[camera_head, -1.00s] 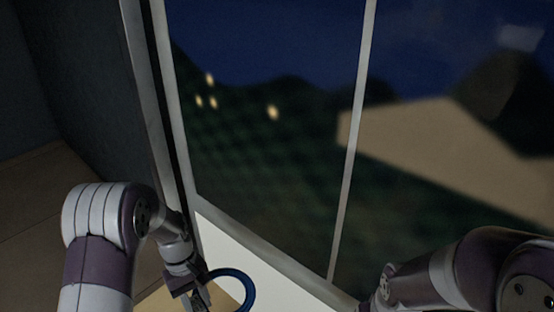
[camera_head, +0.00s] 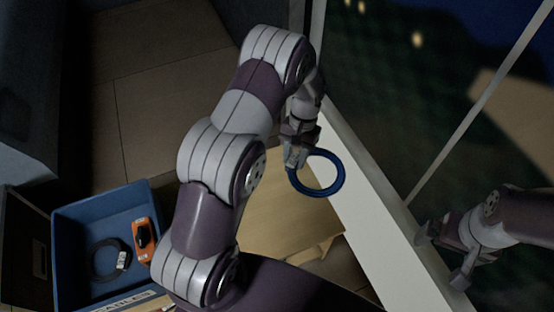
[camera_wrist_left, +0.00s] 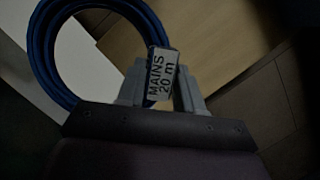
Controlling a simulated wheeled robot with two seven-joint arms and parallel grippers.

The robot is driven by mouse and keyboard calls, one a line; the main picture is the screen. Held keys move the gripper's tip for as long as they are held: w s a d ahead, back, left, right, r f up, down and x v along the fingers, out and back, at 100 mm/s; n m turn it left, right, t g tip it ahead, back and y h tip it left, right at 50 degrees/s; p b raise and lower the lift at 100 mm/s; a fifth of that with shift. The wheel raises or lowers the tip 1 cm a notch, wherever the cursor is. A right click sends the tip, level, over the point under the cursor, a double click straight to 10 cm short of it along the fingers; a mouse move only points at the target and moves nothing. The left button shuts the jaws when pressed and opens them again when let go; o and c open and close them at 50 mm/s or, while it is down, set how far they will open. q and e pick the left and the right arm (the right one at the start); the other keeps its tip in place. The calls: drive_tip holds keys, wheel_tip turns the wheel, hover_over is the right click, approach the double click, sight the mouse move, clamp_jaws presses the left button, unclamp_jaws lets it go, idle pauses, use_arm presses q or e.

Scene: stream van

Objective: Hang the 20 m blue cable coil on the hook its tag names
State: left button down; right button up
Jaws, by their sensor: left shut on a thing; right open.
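The blue cable coil (camera_head: 342,178) hangs from my left gripper (camera_head: 294,160), over the white sill and the wooden surface. In the left wrist view the coil (camera_wrist_left: 44,50) extends to the upper left of my left gripper (camera_wrist_left: 160,92). Its tag (camera_wrist_left: 160,75) sits between the fingers and reads "MAINS 20 m". My left gripper is shut on the coil at the tag. My right gripper (camera_head: 443,262) is open and empty at the lower right, in front of the window. No hook is visible in these views.
A blue crate (camera_head: 62,250) at the lower left holds a black cable coil (camera_head: 96,262) and an orange item (camera_head: 142,240). A label on its front partly reads "CABLES". A wooden table (camera_head: 270,222) lies below my left arm. A white sill (camera_head: 375,240) runs along the window.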

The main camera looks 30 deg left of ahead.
use_arm(q)
wheel_tip(320, 180, down, 18)
drive_tip(key=w+n+t+h+b, duration=0.1)
drive_tip(key=w+n+h+b, duration=0.2)
drive_tip(key=n+b, duration=0.85)
drive_tip(key=w+f+n+t+b, duration=0.3)
drive_tip(key=w+n+t+b, duration=0.1)
drive_tip(key=n, duration=1.1)
drive_tip(key=shift+w+t+y+b, duration=0.3)
drive_tip(key=shift+w+t+b, duration=0.1)
drive_tip(key=shift+w, duration=0.4)
use_arm(e)
wheel_tip(320, 180, down, 19)
use_arm(q)
drive_tip(key=shift+a, duration=0.1)
use_arm(e)
drive_tip(key=shift+r, duration=0.1)
